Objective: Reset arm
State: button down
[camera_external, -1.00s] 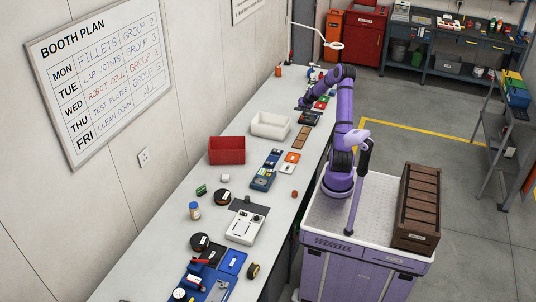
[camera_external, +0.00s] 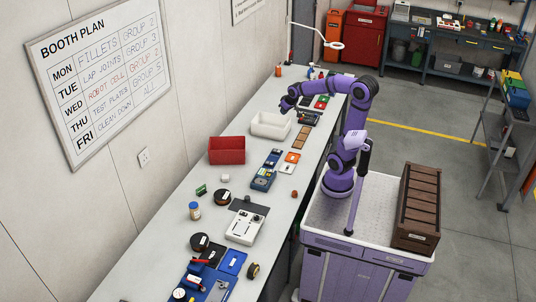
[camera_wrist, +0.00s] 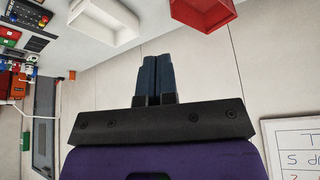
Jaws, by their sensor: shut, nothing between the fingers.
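My purple arm (camera_external: 350,95) reaches over the long bench from its base on the cart. My gripper (camera_external: 287,105) hangs at the arm's end, just above and behind the white bin. In the wrist view, the two dark blue fingers of my gripper (camera_wrist: 155,75) are together, with nothing between them. The wrist camera looks towards the wall, with the bench at the top of its picture.
The white bin (camera_external: 258,130) and red bin (camera_external: 211,153) stand along the wall side of the bench (camera_external: 165,248). A lamp (camera_external: 333,45) rises behind the arm. A brown slatted crate (camera_external: 400,235) sits on the cart. Open floor lies beyond the cart.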

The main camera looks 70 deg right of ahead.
jog(key=s+a+n+y, duration=0.1)
jog(key=s+a+n, duration=0.1)
jog(key=s+a, duration=0.4)
jog(key=s+a+r+n+y, duration=0.1)
jog(key=s+a+n, duration=0.1)
jog(key=s+a, duration=0.4)
jog(key=s, duration=0.5)
jog(key=shift+s+a+r, duration=0.25)
jog(key=shift+s+a, duration=0.05)
